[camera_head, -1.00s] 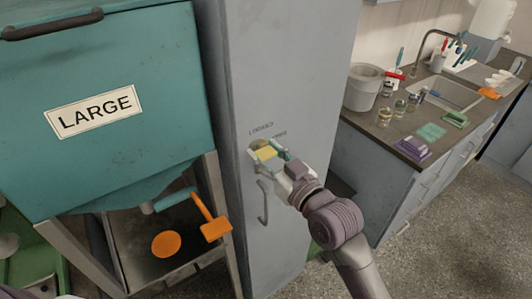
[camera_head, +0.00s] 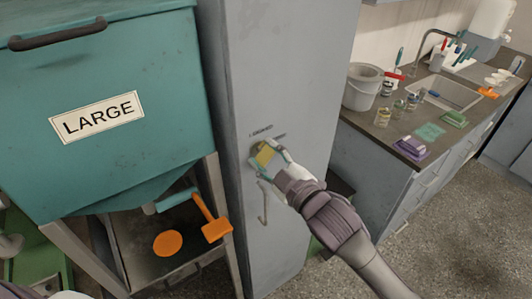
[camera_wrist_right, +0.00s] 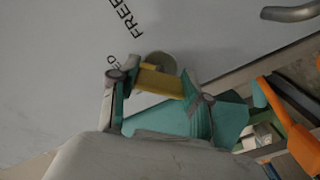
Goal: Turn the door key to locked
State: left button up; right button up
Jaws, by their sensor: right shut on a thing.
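The yellow door key (camera_head: 264,155) sits at a round lock (camera_wrist_right: 160,62) on the tall grey cabinet door (camera_head: 285,75). My right gripper (camera_head: 268,157) is shut on the key; in the right wrist view the yellow key head (camera_wrist_right: 160,82) lies between its teal fingers. Lettering is printed on the door beside the lock; "FREE" reads clearly in the wrist view, while the other word is partly hidden. My left gripper does not show.
A grey door handle (camera_head: 262,203) is below the lock. A teal hopper labelled LARGE (camera_head: 100,115) stands at the left, with an orange scoop (camera_head: 212,222) below it. A counter with a bucket (camera_head: 361,88), jars and a sink (camera_head: 445,92) is at the right.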

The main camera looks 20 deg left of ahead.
jog(key=n+p, duration=0.1)
jog(key=n, duration=0.4)
jog(key=shift+n, duration=0.3)
jog(key=shift+n+p, duration=0.65)
jog(key=shift+n, duration=1.15)
jog(key=o, duration=1.2)
jog(key=shift+c, duration=0.2)
jog(key=shift+d, duration=0.1)
jog(key=v, duration=1.2)
